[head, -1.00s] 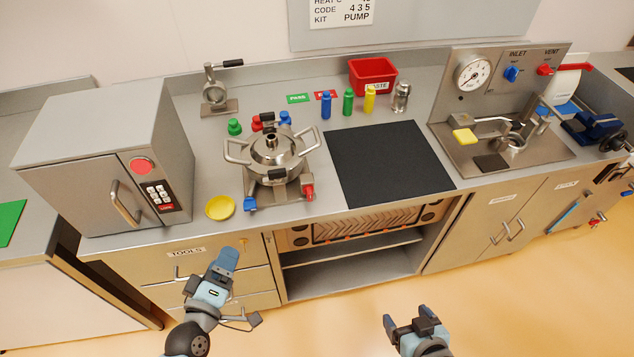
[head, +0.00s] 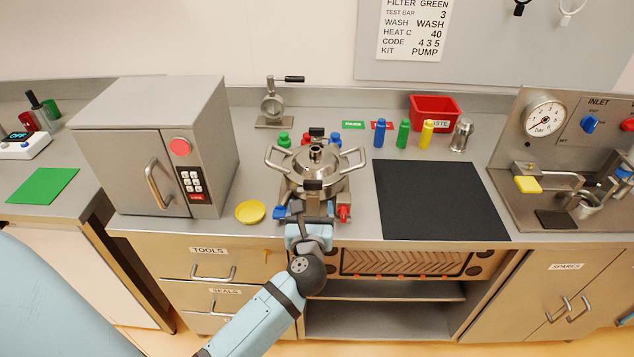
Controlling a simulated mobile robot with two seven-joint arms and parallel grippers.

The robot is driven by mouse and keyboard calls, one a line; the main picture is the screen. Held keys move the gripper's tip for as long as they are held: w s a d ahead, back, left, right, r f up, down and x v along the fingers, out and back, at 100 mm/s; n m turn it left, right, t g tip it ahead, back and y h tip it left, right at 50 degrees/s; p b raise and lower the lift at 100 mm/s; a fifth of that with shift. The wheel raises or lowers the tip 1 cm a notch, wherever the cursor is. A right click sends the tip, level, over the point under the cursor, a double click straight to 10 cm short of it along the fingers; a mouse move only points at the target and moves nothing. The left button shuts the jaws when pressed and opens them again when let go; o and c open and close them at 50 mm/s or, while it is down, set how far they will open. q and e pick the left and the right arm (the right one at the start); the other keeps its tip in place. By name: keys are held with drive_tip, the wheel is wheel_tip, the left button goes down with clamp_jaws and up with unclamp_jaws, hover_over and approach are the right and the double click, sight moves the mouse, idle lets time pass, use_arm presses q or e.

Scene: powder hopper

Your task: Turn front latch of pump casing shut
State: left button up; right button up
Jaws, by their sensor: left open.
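The steel pump casing (head: 334,180), a round pot with two side handles and a lid, stands on a stand at the counter's front. The black front latch (head: 313,185) is on its near side; I cannot tell its exact turn. A red knob (head: 344,212) and a blue knob (head: 281,213) sit low on either side of the stand. My left gripper (head: 308,221) is just in front of the stand, below the latch, open and apparently empty. Its fingers partly hide the stand's front. Whether it touches anything is unclear. My right gripper is out of view.
A yellow dish (head: 250,212) and a steel oven-like box (head: 170,140) stand to the left. A black mat (head: 435,200) lies clear to the right. Several coloured bottles and a red bin (head: 434,106) stand behind. An open shelf (head: 390,320) is below.

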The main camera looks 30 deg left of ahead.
sight(313, 185)
use_arm(q)
drive_tip(key=p+x, duration=0.1)
drive_tip(key=x, duration=0.8)
drive_tip(key=c, duration=0.9)
